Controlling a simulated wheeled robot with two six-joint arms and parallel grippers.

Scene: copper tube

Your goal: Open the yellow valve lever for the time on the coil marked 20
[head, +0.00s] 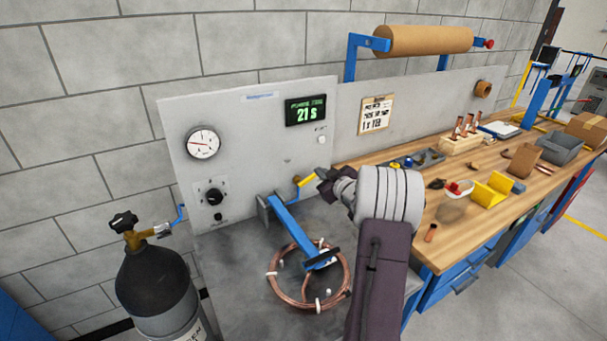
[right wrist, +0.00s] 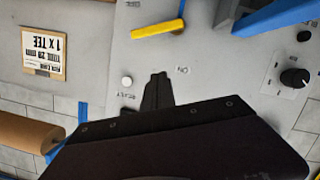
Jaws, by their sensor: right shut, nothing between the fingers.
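The yellow valve lever (head: 305,181) sits on the grey panel (head: 255,125), beside a blue bar. It also shows in the right wrist view (right wrist: 160,29), apart from my fingers. My right gripper (head: 323,177) is shut and empty, in front of the panel just right of the lever in the head view. Its closed fingers (right wrist: 157,80) point at the panel between a white button (right wrist: 127,81) and small lettering. The copper coil (head: 273,283) lies on the grey bench below; I cannot read a 20 on it. The green display (head: 306,111) reads 21 s. My left gripper is not in view.
A dark gas cylinder (head: 155,285) stands at the left. The panel carries a round gauge (head: 202,143) and a black knob (head: 211,195). A blue bar (head: 298,232) reaches over the coil. The wooden bench (head: 410,180) at the right holds several parts and bins.

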